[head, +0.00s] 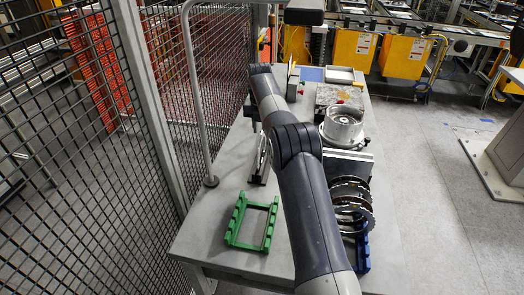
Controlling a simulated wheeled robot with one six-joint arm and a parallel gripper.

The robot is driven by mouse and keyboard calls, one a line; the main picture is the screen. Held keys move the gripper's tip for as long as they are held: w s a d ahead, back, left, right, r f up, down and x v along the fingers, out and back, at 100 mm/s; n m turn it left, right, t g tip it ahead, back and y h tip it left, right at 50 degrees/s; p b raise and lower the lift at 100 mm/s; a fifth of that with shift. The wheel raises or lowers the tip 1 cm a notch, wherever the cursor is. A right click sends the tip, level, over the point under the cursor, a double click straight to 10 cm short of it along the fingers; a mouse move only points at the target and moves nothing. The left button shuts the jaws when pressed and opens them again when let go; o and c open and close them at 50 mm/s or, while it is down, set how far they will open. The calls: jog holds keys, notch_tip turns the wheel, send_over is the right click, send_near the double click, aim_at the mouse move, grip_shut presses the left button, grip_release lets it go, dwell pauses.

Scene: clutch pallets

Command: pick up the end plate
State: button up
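My arm reaches up the middle of the head view and covers part of the bench. A small dark part at its far end, left of the arm, may be my gripper (252,112); its fingers cannot be made out, nor whether it holds anything. Several thin toothed ring plates (352,190) stand upright in a blue rack (362,250) at the right front of the bench. A narrow silver upright piece (261,158) stands left of the arm, partly hidden by it. I cannot tell which piece is the end plate.
A green rack (236,222), seemingly empty, lies at the front left of the bench (205,225). A round metal housing (343,122) stands behind the ring plates. A wire mesh fence (75,150) and a grey pole (193,95) border the left.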

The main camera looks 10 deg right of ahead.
aim_at(262, 135)
notch_tip(262, 135, down, 5)
jog(key=shift+w+r+p, duration=0.1)
jog(key=shift+p, duration=0.5)
jog(key=shift+c, duration=0.3)
grip_shut()
dwell(0.7)
